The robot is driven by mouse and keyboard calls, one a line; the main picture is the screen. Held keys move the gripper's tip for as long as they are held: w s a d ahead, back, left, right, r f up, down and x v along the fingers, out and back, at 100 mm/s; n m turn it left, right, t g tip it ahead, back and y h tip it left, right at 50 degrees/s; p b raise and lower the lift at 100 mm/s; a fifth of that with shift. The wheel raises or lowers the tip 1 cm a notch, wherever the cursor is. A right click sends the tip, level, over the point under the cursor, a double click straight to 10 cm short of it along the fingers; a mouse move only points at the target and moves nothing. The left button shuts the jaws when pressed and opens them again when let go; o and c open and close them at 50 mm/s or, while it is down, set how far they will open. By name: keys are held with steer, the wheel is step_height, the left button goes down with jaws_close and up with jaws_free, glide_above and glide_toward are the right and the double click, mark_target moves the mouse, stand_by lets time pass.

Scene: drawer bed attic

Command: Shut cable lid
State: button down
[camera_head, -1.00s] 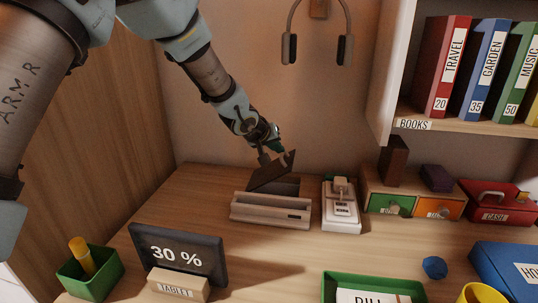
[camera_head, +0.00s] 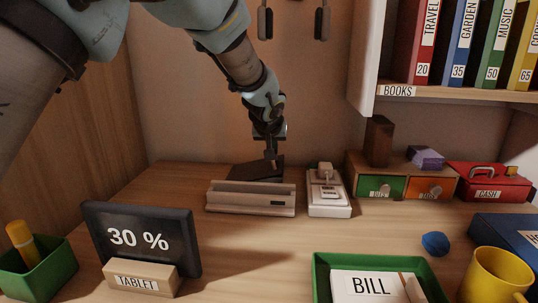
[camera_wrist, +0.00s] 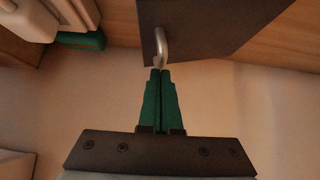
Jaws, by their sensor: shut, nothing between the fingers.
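The cable box (camera_head: 250,208) is a low, pale box at the back of the desk. Its dark lid (camera_head: 245,170) lies low behind the front ledge, nearly flat; I cannot tell whether it is fully seated. My gripper (camera_head: 271,157) comes down from above at the lid's right part. In the wrist view, the green fingers (camera_wrist: 160,74) are shut and empty, with their tips right at the small metal handle (camera_wrist: 161,45) on the dark lid (camera_wrist: 205,22). Whether they touch it is unclear.
A white power strip (camera_head: 328,200) with a plug stands just right of the box. Small drawers (camera_head: 405,187) and a red cash box (camera_head: 490,182) are farther right. A tablet (camera_head: 140,235) on a stand, a green pen holder (camera_head: 40,275) and a bill tray (camera_head: 325,265) are in front.

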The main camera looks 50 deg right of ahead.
mark_target(280, 164)
steer(key=shift+s+d+f+b, duration=0.15)
steer(key=shift+s+f+b, duration=0.1)
steer(key=shift+f+b, duration=0.25)
steer(key=shift+s+d+f+b, duration=0.1)
steer(key=shift+s+f+b, duration=0.1)
steer(key=shift+f+b, duration=0.2)
steer(key=shift+s+d+f+m+t+y+b, duration=0.15)
steer(key=shift+f+t+y+b, duration=0.1)
steer(key=shift+b, duration=0.2)
steer(key=shift+s+f+m+t+y+b, duration=0.15)
steer(key=shift+f+t+b, duration=0.1)
steer(key=shift+b, duration=0.2)
steer(key=shift+s+d+f+b, duration=0.2)
steer(key=shift+f+b, duration=0.5)
steer(key=shift+b, duration=0.3)
steer(key=shift+f, duration=0.1)
